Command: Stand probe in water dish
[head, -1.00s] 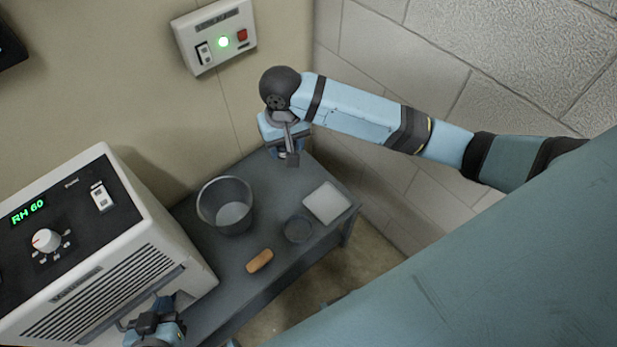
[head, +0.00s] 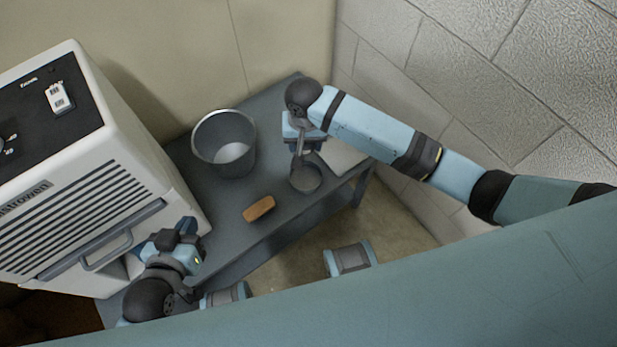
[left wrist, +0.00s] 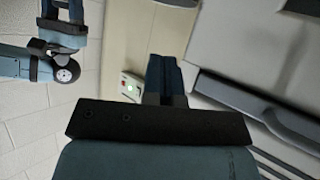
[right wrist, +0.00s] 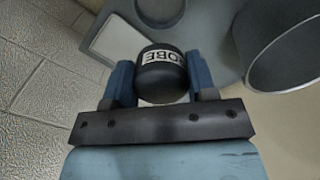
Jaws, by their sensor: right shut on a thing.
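The probe (right wrist: 163,78), a black rounded body with white lettering, is held between the two fingers of my right gripper (right wrist: 163,84). In the head view my right gripper (head: 299,150) is just behind the water dish (head: 306,181), a small round dark dish on the grey table. The dish shows beyond the probe in the right wrist view (right wrist: 160,10). I cannot tell whether the probe touches the dish; its lower end is hidden. My left gripper (head: 180,238) is by the white machine's handle. Its fingers (left wrist: 164,75) look shut together, with nothing between them.
A grey bucket (head: 224,145) stands left of the dish on the table (head: 205,190). An orange-brown block (head: 258,209) lies near the front edge. A pale flat square (head: 345,157) lies right of the dish. The white machine (head: 100,190) fills the left; walls close the back and right.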

